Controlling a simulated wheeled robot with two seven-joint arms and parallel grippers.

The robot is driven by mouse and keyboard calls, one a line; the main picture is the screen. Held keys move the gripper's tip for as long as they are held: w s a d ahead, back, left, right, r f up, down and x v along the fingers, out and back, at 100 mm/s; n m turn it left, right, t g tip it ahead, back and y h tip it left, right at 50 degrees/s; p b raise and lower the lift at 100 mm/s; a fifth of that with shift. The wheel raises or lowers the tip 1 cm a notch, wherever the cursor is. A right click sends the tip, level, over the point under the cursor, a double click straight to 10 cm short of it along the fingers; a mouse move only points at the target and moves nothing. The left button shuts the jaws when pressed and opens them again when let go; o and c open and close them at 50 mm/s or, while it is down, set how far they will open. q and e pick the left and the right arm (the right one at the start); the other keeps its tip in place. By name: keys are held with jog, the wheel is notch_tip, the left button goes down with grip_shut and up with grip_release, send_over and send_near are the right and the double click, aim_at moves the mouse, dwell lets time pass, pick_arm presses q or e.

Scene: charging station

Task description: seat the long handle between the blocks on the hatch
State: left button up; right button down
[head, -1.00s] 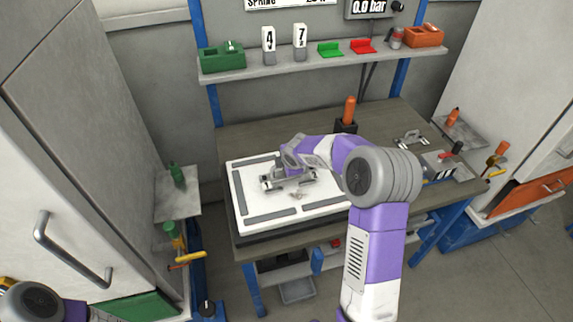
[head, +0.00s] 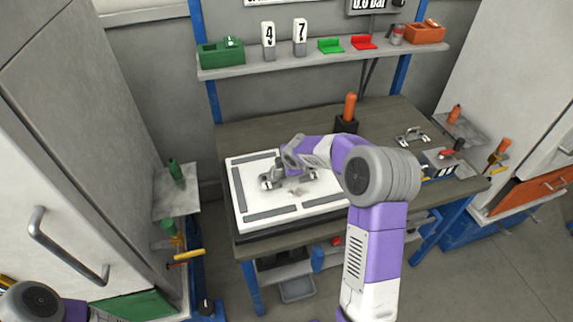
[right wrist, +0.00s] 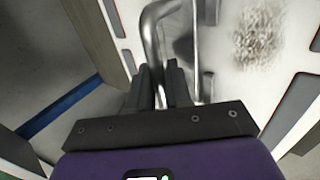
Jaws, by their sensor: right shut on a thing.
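The hatch (head: 240,200) is a white panel with grey strips along its edges, lying on the workbench. My right gripper (head: 287,166) is over the middle of it, shut on a grey metal handle (head: 276,182). In the right wrist view, the bent bar of the handle (right wrist: 153,32) runs between the fingers (right wrist: 160,84), close above the white panel. Grey pieces show at both ends of the handle; I cannot tell the blocks from the handle's feet, or whether the handle touches the panel. My left gripper is out of view; only part of that arm shows at the lower left.
Another grey handle (head: 412,136) lies at the bench's back right. An orange-handled tool stands in a black holder (head: 346,124) behind the hatch. A dark smudge (head: 299,191) marks the panel. A shelf (head: 300,63) with several small items is above. Cabinets flank both sides.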

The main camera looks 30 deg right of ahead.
jog(key=shift+f+b, duration=0.55)
jog(key=shift+f, duration=0.15)
jog(key=c, duration=1)
grip_release()
jog(key=shift+o, duration=0.2)
jog(key=p+v, duration=0.1)
jog(key=v, duration=0.6)
jog(key=shift+s+r+p, duration=0.15)
jog(key=shift+r+p, duration=0.1)
jog(key=shift+p, duration=0.1)
